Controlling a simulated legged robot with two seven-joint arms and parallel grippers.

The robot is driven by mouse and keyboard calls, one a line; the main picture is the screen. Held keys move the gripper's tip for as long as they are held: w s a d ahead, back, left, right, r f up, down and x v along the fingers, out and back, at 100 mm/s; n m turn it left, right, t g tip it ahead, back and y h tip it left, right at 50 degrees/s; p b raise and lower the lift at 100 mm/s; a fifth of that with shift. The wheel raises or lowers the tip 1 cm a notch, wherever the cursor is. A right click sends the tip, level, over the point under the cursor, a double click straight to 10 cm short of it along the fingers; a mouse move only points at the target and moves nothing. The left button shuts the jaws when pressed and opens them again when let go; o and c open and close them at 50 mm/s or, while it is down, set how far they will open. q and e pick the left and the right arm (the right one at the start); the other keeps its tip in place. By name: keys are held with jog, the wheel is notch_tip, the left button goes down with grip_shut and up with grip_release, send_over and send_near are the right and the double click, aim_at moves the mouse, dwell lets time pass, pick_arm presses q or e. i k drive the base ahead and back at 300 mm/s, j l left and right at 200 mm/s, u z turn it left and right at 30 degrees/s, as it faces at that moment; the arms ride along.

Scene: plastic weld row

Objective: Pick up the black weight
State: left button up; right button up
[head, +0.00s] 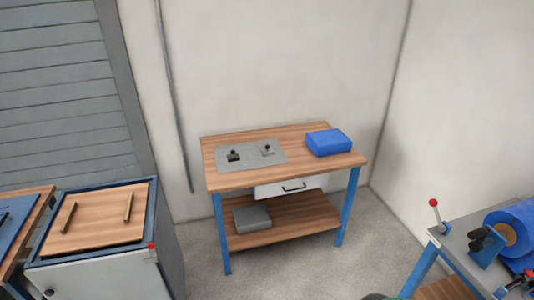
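A small black weight (233,157) with a knob on top sits on the left part of a grey mat (250,163). The mat lies on the wooden top of a blue-legged workbench (300,174) against the back wall. A similar small grey piece (268,152) with a dark knob sits on the right part of the mat, apart from the black weight. Neither of my grippers shows in the head view.
A blue block (328,143) lies at the bench's right end. A grey box (251,218) sits on the lower shelf. A cabinet (170,262) stands at lower left, and a machine table (460,238) with a blue roll (518,222) at lower right. Floor before the bench is clear.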

aim_at(233, 157)
jog(key=i+j, duration=0.1)
jog(key=i, duration=0.85)
jog(key=i+j, duration=0.1)
jog(key=i, duration=0.9)
jog(key=i+j, duration=0.1)
jog(key=i, duration=0.85)
jog(key=i+j, duration=0.1)
